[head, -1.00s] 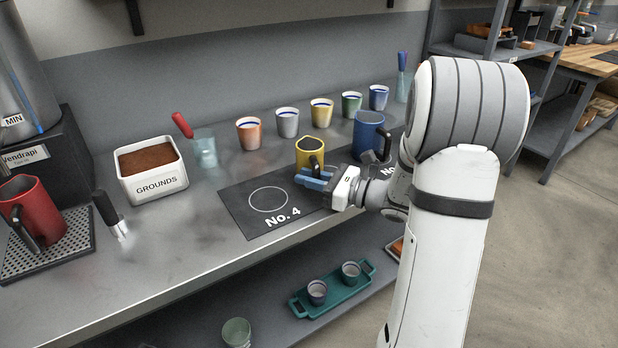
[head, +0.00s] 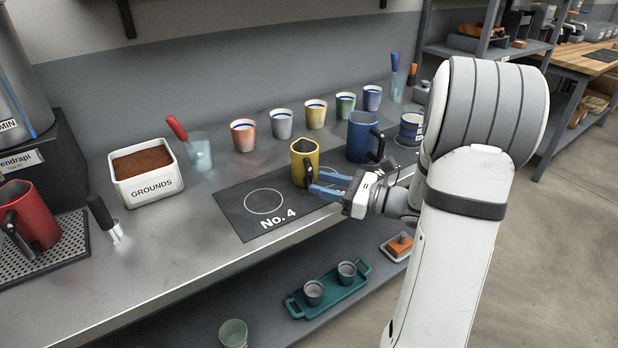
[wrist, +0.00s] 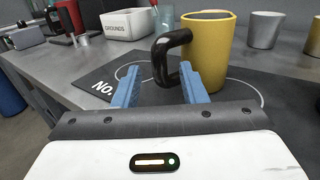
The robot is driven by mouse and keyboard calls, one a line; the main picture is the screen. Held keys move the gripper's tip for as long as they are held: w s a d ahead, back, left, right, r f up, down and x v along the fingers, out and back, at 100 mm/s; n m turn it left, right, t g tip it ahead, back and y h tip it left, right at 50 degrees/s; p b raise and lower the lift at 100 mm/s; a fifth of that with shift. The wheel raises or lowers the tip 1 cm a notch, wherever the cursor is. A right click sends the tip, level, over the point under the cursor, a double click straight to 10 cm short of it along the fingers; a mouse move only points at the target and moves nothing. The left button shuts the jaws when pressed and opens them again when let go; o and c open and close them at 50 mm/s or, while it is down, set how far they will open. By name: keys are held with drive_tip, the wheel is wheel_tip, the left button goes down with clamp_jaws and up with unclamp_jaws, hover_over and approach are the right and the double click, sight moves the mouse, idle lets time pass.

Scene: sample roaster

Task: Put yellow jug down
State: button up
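The yellow jug (head: 303,166) stands upright on the dark mat, its base at the left edge of a printed circle, right of the No. 4 circle (head: 264,201). Its black handle (head: 308,173) points toward my gripper. My gripper (head: 313,183) has its blue fingers apart and holds nothing. In the wrist view the jug (wrist: 207,50) is just beyond the fingertips (wrist: 160,83). The handle (wrist: 162,60) lies ahead of the gap, and the right finger hides its lower end. I cannot tell if a finger touches it.
A blue jug (head: 361,137) stands close on the right. Several coloured cups line the wall behind. The No. 4 circle is empty. The white grounds box (head: 146,186) and a red jug (head: 33,215) are at left. A teal tray (head: 328,300) sits on the shelf below.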

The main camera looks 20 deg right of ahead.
drive_tip(key=v, duration=0.6)
drive_tip(key=s+a+f+n+g+h, duration=0.3)
drive_tip(key=s+a+n+g+h, duration=0.1)
drive_tip(key=s+a+n+g, duration=0.9)
drive_tip(key=s+n+t+h, duration=0.1)
drive_tip(key=n+h, duration=0.2)
drive_tip(key=n, duration=0.1)
drive_tip(key=s+d+n+t+h, duration=0.1)
drive_tip(key=n+h, duration=0.2)
drive_tip(key=n, duration=0.1)
drive_tip(key=s+d+n+t+h, duration=0.1)
drive_tip(key=n+h, duration=0.3)
drive_tip(key=shift+s+d+r+n+p, duration=0.1)
drive_tip(key=shift+s+r+n+p, duration=0.2)
drive_tip(key=shift+s+n, duration=0.1)
drive_tip(key=shift+s, duration=0.2)
